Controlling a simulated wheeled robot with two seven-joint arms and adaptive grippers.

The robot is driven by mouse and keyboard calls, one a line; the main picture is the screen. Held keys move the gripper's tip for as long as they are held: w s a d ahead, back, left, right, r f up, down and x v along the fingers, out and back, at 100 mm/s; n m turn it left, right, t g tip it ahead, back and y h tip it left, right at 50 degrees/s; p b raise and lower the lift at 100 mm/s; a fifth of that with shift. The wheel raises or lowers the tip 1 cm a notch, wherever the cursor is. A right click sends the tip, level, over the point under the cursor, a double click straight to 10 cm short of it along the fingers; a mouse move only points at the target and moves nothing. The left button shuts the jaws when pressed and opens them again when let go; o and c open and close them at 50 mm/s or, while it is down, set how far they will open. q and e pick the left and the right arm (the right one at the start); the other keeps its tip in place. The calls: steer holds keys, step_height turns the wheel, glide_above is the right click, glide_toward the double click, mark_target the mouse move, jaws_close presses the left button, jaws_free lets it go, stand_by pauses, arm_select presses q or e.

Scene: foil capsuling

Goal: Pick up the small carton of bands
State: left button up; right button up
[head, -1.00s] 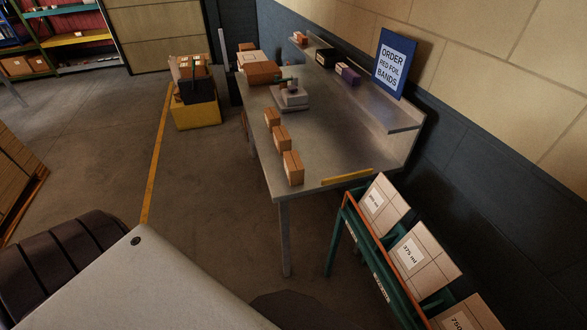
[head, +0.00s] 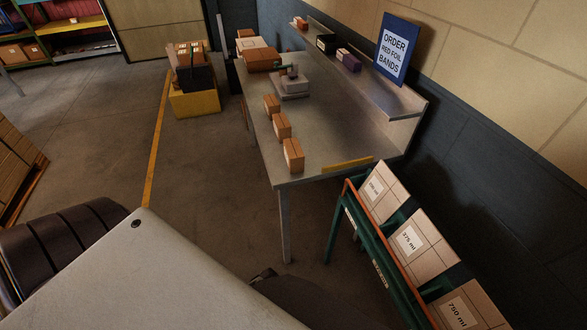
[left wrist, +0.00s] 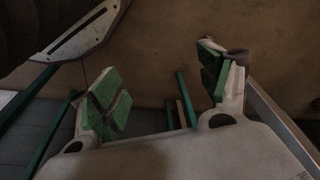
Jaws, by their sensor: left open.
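Three small brown cartons stand in a row along the left edge of the grey metal table in the head view: a near one (head: 293,155), a middle one (head: 282,127) and a far one (head: 271,104). I cannot tell which holds bands; no label is readable on them. My left gripper (left wrist: 160,88) shows in the left wrist view with its green-padded fingers wide apart and nothing between them. Only floor and green bars show beyond it, and no small carton is in that view. My right gripper is in neither view.
A green rack (head: 362,230) at the table's near end holds larger cartons, marked 375 ml (head: 412,240) and 750 ml (head: 462,309). A scale (head: 290,84) sits farther along the table (head: 335,130). A blue sign (head: 398,47) reads "ORDER RED FOIL BANDS". The table's middle is clear.

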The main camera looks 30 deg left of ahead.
arm_select(q)
steer(key=w+d+r+t+h, duration=0.15)
steer(key=w+r, duration=0.25)
steer(key=r, duration=1.1)
steer(key=w+d+r+t+y, duration=0.15)
steer(key=w+r, duration=0.25)
steer(key=r, duration=1.1)
steer(key=w+d+r+m+t+h, duration=0.4)
steer(key=w+d+r+t+h, duration=0.5)
steer(key=w+d+r, duration=0.7)
steer(key=w+a+r+n+t+y, duration=0.4)
steer(key=w+a+n+t+y, duration=0.25)
steer(key=a+n+y, duration=0.35)
steer(key=s+a+f+n+g+y, duration=0.1)
steer(key=a+f+g+y, duration=0.3)
steer(key=a, duration=0.4)
steer(key=s+a+f+n+g+y, duration=0.1)
steer(key=a+f+n+g+y, duration=0.3)
steer(key=a+f+y, duration=0.3)
steer(key=shift+a+n+y, duration=0.3)
steer(key=shift+a+y, duration=0.4)
steer(key=shift+a, duration=0.2)
